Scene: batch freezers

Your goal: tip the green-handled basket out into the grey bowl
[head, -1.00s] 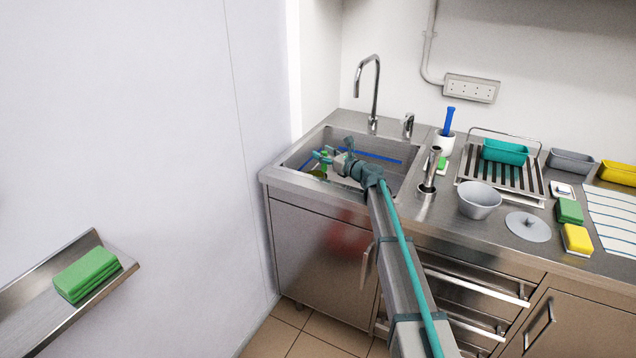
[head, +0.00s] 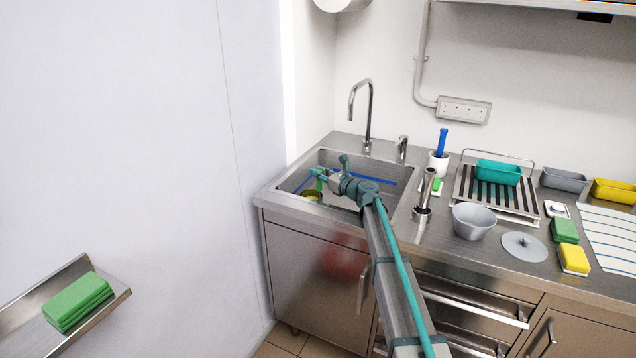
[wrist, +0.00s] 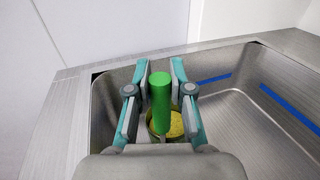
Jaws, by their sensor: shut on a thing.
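The green handle of the basket (wrist: 161,100) stands between the two fingers of my gripper (wrist: 160,75) in the wrist view, and the gripper is shut on it. Below the handle a round basket with yellow contents (wrist: 175,124) shows in part, inside the sink. In the head view my gripper (head: 319,177) is over the left part of the sink, and a yellowish bit of the basket (head: 311,195) shows below it. The grey bowl (head: 473,221) stands upright on the counter to the right of the sink. Its inside looks empty.
The steel sink (head: 400,205) has a tap (head: 368,115) behind it. A steel cylinder (head: 424,195) stands between the sink and bowl. A grey lid (head: 524,246), green sponge (head: 565,230) and yellow sponge (head: 574,259) lie right of the bowl. A drying rack (head: 465,190) is behind.

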